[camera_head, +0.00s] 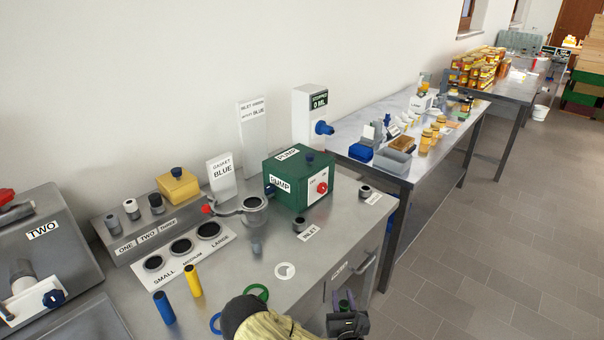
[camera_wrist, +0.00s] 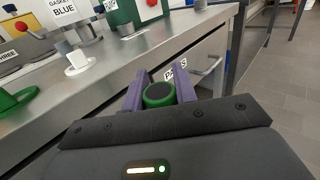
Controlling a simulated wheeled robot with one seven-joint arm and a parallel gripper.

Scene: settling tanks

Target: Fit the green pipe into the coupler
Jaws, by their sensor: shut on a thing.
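My gripper (camera_head: 343,300) is shut on the green pipe (camera_wrist: 158,95), which sits between the purple fingers in the wrist view with its dark round end showing. The gripper is beside the bench's front edge, near the drawer front. A short dark round socket stands behind the INLET label (camera_head: 305,236) on the bench, and a similar dark socket (camera_head: 365,190) stands right of the green pump box (camera_head: 300,178). I cannot tell which of these is the coupler. The pipe is apart from both.
A blue pipe (camera_head: 164,308) and a yellow pipe (camera_head: 192,281) stand upright on the bench. A drawer handle (camera_head: 365,261) juts out at the right.

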